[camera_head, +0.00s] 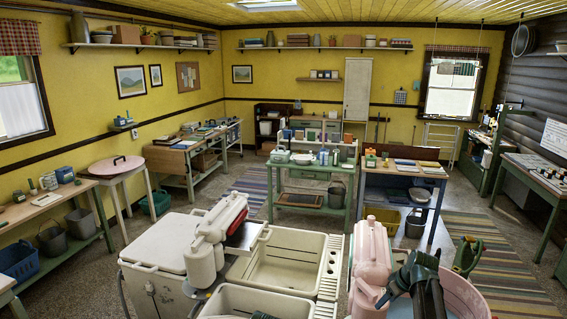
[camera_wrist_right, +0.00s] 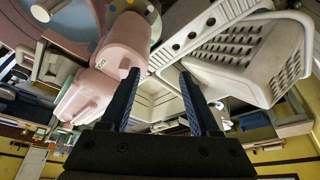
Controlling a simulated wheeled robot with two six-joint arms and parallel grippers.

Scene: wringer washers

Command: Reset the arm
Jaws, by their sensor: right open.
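My right gripper (camera_head: 408,277) is at the lower right of the head view, dark, beside the pink washer part (camera_head: 371,256). In the right wrist view my right gripper (camera_wrist_right: 158,76) shows two dark blue fingers spread apart with nothing between them. I cannot tell whether the fingers touch anything.
A cream washer (camera_head: 160,254) and a double tub (camera_head: 280,262) stand close in front. A pink tub (camera_head: 467,292) is at the lower right, with a green object (camera_head: 467,254) by it. Green (camera_head: 310,213) and blue (camera_head: 400,178) tables stand behind, with rugs and open floor around them.

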